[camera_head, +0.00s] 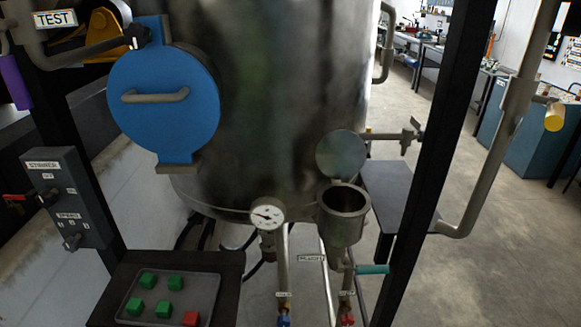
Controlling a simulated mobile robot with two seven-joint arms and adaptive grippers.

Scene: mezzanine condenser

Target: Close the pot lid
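The metal pot (343,228) is a small open cup on the lower front of the large steel tank. Its round lid (341,154) stands raised behind the pot's rim, tilted up, so the pot's mouth is uncovered. The dark inside of the pot is partly visible. Neither of my grippers shows in the head view.
A steel tank (270,110) with a blue round hatch (163,100) fills the middle. A pressure gauge (267,215) is left of the pot, and a teal-handled valve (372,269) is below it. A black post (433,150) stands to the right. A button panel (165,295) is at lower left.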

